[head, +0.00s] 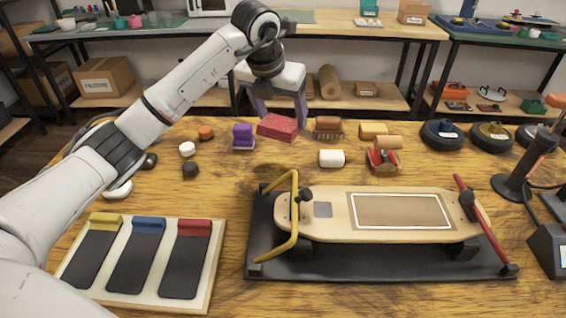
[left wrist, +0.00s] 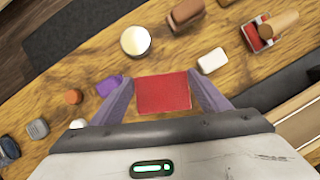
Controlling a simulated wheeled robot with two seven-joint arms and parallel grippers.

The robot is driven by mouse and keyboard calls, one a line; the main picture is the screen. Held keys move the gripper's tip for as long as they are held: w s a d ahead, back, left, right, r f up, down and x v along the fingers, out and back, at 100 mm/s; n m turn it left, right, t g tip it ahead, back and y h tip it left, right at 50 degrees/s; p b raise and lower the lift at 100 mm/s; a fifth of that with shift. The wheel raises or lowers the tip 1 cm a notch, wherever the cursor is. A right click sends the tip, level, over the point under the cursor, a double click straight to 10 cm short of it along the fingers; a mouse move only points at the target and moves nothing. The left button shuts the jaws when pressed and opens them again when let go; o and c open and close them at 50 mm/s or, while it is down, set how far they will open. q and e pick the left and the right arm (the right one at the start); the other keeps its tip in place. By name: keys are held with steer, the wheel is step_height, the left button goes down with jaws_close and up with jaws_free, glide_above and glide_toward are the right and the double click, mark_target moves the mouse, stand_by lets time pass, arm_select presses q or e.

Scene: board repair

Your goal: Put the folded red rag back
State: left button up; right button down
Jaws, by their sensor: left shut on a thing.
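My left gripper (head: 279,117) points down over the back middle of the table, its two purple fingers shut on the folded red rag (head: 278,128). The rag is a flat red block and seems to be held above the wood; the exact gap is hard to tell. In the left wrist view the rag (left wrist: 163,92) sits between the two fingers (left wrist: 160,88), level with their tips. My right gripper is in neither view.
A purple block (head: 243,135) stands just left of the rag, a brown brush (head: 328,126) just right. A skateboard deck (head: 330,222) rests on a black stand. A tray (head: 214,262) holds three dark pads at front left.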

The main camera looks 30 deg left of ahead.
mark_target(275, 127)
arm_select(q)
step_height(275, 127, down, 9)
steer(key=shift+f, duration=0.1)
stand_by(0.3)
steer(key=shift+f+b, duration=0.15)
steer(key=shift+b, duration=0.2)
steer(key=o, duration=0.9)
steer(key=p+v, duration=0.1)
steer(key=v, duration=1.1)
